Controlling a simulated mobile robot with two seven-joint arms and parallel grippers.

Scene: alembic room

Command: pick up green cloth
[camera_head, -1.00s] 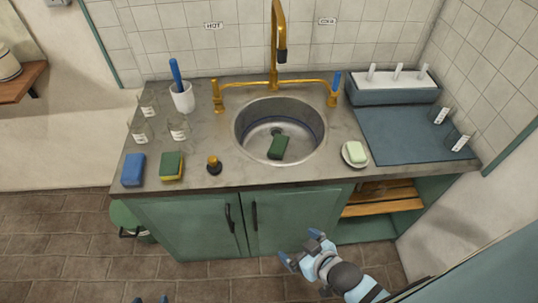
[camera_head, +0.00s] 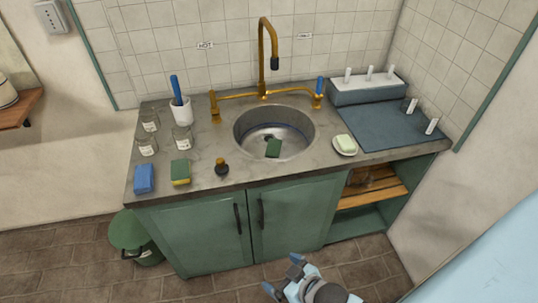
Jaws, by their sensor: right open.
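A dark green cloth (camera_head: 273,148) lies in the round metal sink (camera_head: 246,131), near the front of the basin. My right gripper (camera_head: 283,274) is low in the view, in front of the green cabinet doors and well below the counter. It is open and empty, apart from the cloth. My left gripper is not in view.
A green bin (camera_head: 132,235) stands on the floor.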

